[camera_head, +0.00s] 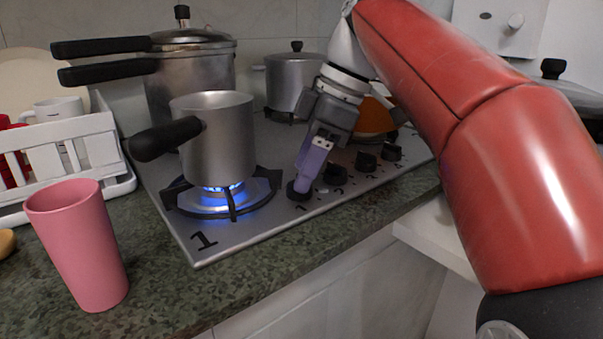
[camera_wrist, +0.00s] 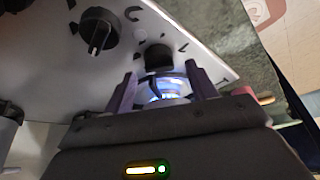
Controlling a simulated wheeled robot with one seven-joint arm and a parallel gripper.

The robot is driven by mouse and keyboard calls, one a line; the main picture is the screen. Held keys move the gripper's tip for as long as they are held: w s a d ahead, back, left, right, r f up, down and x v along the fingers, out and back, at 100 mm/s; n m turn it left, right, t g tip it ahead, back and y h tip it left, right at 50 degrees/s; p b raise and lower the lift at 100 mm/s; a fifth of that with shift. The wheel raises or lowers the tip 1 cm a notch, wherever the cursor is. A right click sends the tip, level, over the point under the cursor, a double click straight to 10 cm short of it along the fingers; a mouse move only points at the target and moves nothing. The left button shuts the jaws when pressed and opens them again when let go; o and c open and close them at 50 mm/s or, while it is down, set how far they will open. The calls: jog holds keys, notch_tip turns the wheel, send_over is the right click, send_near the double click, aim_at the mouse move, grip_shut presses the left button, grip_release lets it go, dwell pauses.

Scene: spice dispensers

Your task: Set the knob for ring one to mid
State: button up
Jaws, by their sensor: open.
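The ring one knob (camera_head: 298,190) is a dark round knob at the left end of the row on the stove's front. My gripper (camera_head: 305,188) has purple fingers and reaches down to this knob, partly hiding it. In the wrist view, my gripper (camera_wrist: 160,72) is open, and the black knob (camera_wrist: 158,55) shows at its fingertips, between the two fingers. I cannot tell whether they touch it. The knob's pointer setting is not readable. Ring one (camera_head: 226,195), marked 1, burns with a blue flame under a metal saucepan (camera_head: 216,142).
Other knobs (camera_head: 366,161) stand in a row to the right; one neighbour (camera_wrist: 98,30) is close to my gripper. The saucepan's black handle (camera_head: 166,138) points left. A pink cup (camera_head: 78,245) and white rack (camera_head: 75,148) are at left. A pressure cooker (camera_head: 193,75) stands behind.

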jog(key=shift+x, duration=1.1)
jog(key=shift+c, duration=0.3)
jog(key=c, duration=0.9)
jog(key=shift+c, duration=0.2)
jog(key=shift+m, duration=0.3)
jog(key=m+t, duration=0.1)
jog(key=m, duration=0.1)
jog(key=m+t+h, duration=0.1)
jog(key=m, duration=0.2)
jog(key=shift+s, duration=0.1)
jog(key=m, duration=0.3)
jog(key=m+t+h, duration=0.1)
jog(key=m, duration=0.2)
jog(key=shift+t+h, duration=0.3)
jog(key=shift+m, duration=0.4)
